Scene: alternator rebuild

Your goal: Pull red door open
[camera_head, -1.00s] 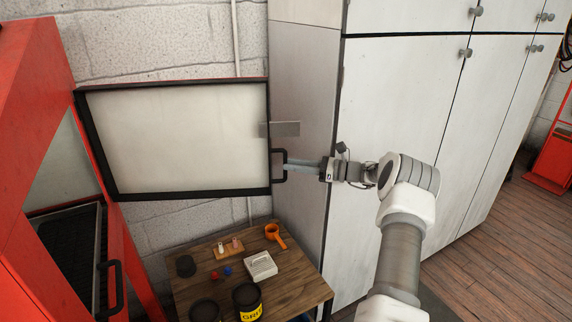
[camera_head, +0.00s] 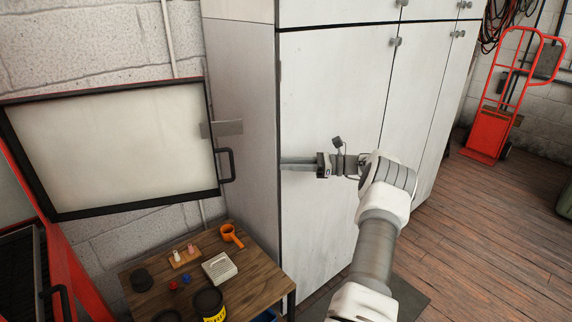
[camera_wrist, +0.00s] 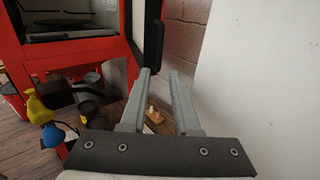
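The door (camera_head: 115,145) stands swung open at the left of the head view. It has a pale inner panel, a black frame and a thin red top edge. Its black handle (camera_head: 228,165) is on its right edge. My gripper (camera_head: 283,163) is right of the handle, apart from it, in front of the white cabinet. In the wrist view the two fingers (camera_wrist: 162,74) are parallel with a gap between them and nothing held. The red machine (camera_wrist: 62,57) shows beyond them at left, with a black edge, probably the door's, near the fingertips.
A white cabinet (camera_head: 335,110) stands close behind my gripper. A wooden table (camera_head: 262,283) below the door holds an orange cup (camera_head: 229,233), a white block (camera_head: 219,268) and dark tins. A red hand truck (camera_head: 490,125) is at far right. Wooden floor (camera_head: 460,240) is free at right.

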